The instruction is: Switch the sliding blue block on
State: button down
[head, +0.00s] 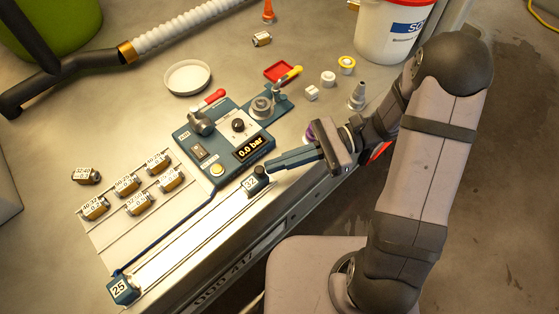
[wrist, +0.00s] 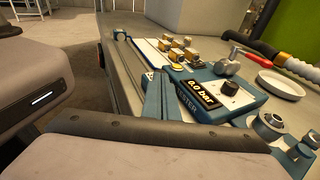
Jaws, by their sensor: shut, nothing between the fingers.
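A blue block labelled 32 (head: 251,186), with a dark round knob on top, sits at the panel end of a long pale rail (head: 192,238). A blue block labelled 25 (head: 123,289) sits at the rail's other end. I cannot tell from these frames which of them slides. My gripper (head: 269,167) is shut and empty, its blue fingers pointing left with their tips close to the knob of the 32 block. I cannot tell whether they touch. In the wrist view the fingers (wrist: 154,85) point away along the rail and partly hide the block.
A blue control panel (head: 222,140) with a 0.0 bar display (head: 252,147), dial and red lever stands beside the rail. Several labelled brass-coloured parts (head: 127,184) lie left of it. A white bucket (head: 388,30) stands behind, near my arm. The bench's front edge runs beside the rail.

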dwell(0.3)
jog(key=s+a+p, duration=0.2)
jog(key=s+a, duration=0.8)
jog(key=shift+p, duration=0.35)
jog(key=shift+w+d, duration=0.1)
jog(key=shift+d, duration=0.05)
jog(key=shift+w+d+r+p, duration=0.25)
jog(key=shift+d+p, duration=0.1)
jog(key=shift+d, duration=0.15)
jog(key=p+v, duration=0.1)
jog(key=v, duration=1.1)
jog(key=shift+d, duration=0.35)
jog(key=shift+f, duration=0.1)
